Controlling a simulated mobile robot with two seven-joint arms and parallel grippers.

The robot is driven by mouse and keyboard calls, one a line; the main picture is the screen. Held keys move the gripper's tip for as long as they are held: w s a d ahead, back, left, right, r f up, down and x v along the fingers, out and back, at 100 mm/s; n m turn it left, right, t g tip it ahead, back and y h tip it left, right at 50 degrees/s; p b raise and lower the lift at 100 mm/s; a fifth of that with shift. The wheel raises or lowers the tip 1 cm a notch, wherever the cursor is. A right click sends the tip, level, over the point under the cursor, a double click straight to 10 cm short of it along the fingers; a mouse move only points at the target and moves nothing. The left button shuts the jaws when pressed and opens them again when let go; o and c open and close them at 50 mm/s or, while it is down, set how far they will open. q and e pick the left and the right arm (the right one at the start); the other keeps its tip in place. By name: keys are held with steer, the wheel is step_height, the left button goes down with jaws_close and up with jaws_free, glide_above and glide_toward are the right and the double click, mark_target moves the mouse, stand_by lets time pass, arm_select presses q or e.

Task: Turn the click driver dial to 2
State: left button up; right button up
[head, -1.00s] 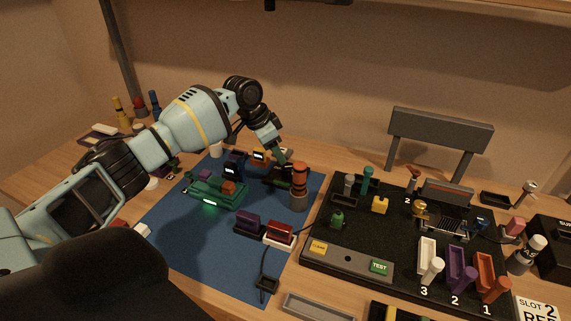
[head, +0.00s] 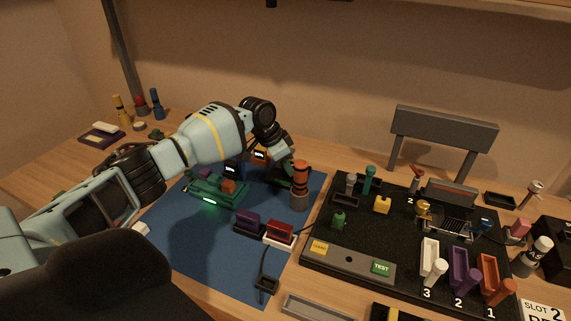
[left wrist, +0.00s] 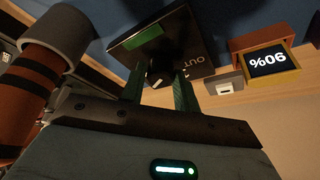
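A black box (left wrist: 160,42) marked OUT, with a green panel, shows in the left wrist view. On its near side is a dark round knob (left wrist: 160,72) with a pale pointer mark. My left gripper (left wrist: 159,85) has its two green fingers apart, one on each side of the knob; I cannot tell whether they touch it. In the head view my left gripper (head: 286,168) reaches down to this box at the back of the blue mat, and its fingertips are hard to make out. An orange and grey cylinder (head: 300,185) stands just right of it. My right gripper is not in view.
A green device (head: 217,188) and purple and red blocks (head: 280,230) are on the blue mat (head: 205,250). A black board (head: 345,236) with coloured parts lies to the right. The mat's front is mostly clear.

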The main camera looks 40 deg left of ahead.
arm_select(q)
steer(key=c, duration=0.5)
steer(key=n+p, duration=0.1)
steer(key=p, duration=0.1)
steer(key=n+y+p, duration=0.1)
steer(key=n, duration=0.1)
steer(key=shift+d+r+t+p, duration=0.15)
steer(key=shift+r+t+p, duration=0.15)
steer(key=shift+r+p, duration=0.1)
steer(key=shift+n+y+p, duration=0.4)
steer(key=shift+n+p, duration=0.2)
steer(key=shift+n, duration=0.3)
steer(key=shift+d+f+n+y+p, duration=0.1)
steer(key=shift+f+n+y+p, duration=0.15)
steer(key=shift+n+y+p, duration=0.65)
steer(key=shift+f+n+h, duration=0.15)
steer(key=shift+n+h, duration=0.15)
steer(key=shift+n, duration=0.4)
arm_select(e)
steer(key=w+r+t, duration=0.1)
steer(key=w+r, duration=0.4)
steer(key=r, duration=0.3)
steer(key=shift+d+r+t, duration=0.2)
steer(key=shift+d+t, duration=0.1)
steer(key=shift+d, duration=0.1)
arm_select(q)
steer(key=o, duration=1)
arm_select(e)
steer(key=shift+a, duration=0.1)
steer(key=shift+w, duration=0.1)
